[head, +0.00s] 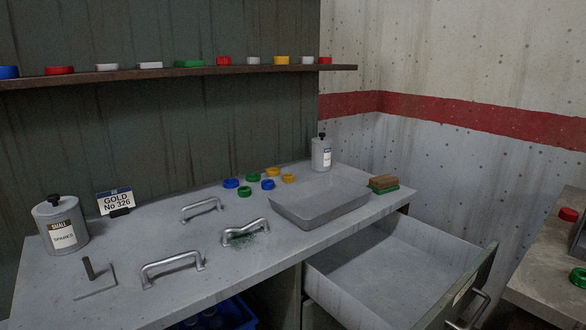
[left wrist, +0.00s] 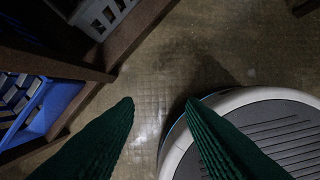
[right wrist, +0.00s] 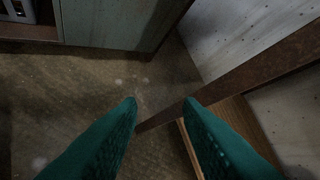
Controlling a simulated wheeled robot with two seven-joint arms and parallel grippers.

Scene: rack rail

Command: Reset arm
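My left gripper (left wrist: 160,101) shows in the left wrist view as two dark green ridged fingers. They are apart with nothing between them, above a tiled brown floor. My right gripper (right wrist: 160,101) shows in the right wrist view as two teal fingers. They are also apart and empty, with the floor and a brown wooden edge behind them. Neither arm is in the head view. The grey workbench (head: 120,270) there is free of both grippers.
An open drawer (head: 385,262) juts from the bench. A grey tray (head: 320,204), metal handles (head: 172,266), colored caps (head: 253,177), a brush (head: 383,184) and canisters (head: 62,226) stand on top. A shelf (head: 160,72) hangs above. A second table (head: 545,270) is at the right.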

